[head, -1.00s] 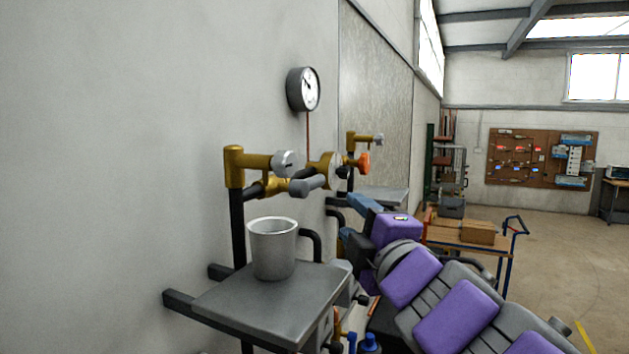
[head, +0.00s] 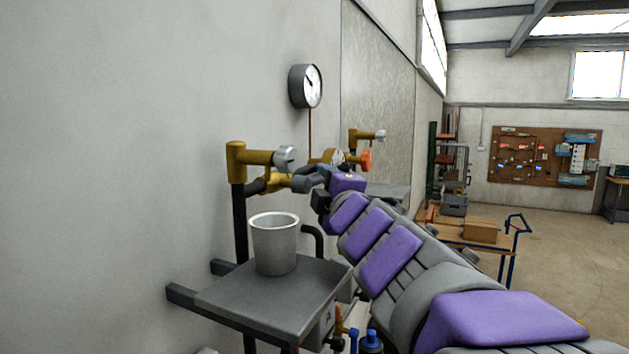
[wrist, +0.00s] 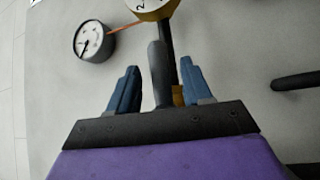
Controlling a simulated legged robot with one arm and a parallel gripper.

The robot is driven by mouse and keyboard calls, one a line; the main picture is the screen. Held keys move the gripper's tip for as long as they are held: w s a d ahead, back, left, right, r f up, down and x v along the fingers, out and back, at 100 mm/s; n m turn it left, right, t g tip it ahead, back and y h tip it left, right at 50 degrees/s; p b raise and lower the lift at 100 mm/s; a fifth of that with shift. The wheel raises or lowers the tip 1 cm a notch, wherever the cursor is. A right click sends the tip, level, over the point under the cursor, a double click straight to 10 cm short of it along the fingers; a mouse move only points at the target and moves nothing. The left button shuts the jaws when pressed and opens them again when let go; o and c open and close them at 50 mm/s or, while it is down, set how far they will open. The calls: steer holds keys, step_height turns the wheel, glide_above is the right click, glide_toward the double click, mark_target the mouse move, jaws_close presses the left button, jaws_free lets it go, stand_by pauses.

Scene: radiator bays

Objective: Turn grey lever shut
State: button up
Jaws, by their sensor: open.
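The grey lever (wrist: 157,62) sits on a brass valve with a round pale face (wrist: 150,7). In the wrist view it stands between the two blue fingers of my gripper (wrist: 159,85), with a gap to each side. My gripper is open around the lever. In the head view the lever's rounded grey end (head: 302,185) shows just left of my gripper (head: 322,174), under the brass pipe. My arm and gripper hide part of the valve there.
A grey cup (head: 275,245) stands on a metal shelf (head: 265,300) below the brass pipe (head: 257,156). A pressure gauge (head: 306,86) hangs on the wall above. An orange-handled valve (head: 365,160) lies behind. A cart (head: 470,240) stands on the floor beyond.

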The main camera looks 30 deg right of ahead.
mark_target(319, 182)
steer(key=shift+w+a+r, duration=0.15)
steer(key=shift+w+a, duration=0.15)
steer(key=shift+w, duration=0.5)
steer(key=shift+w+a+r, duration=0.1)
steer(key=shift+w+a, duration=0.15)
steer(key=shift+w, duration=0.5)
steer(key=shift+d, duration=0.6)
steer(key=shift+c, duration=0.7)
jaws_close()
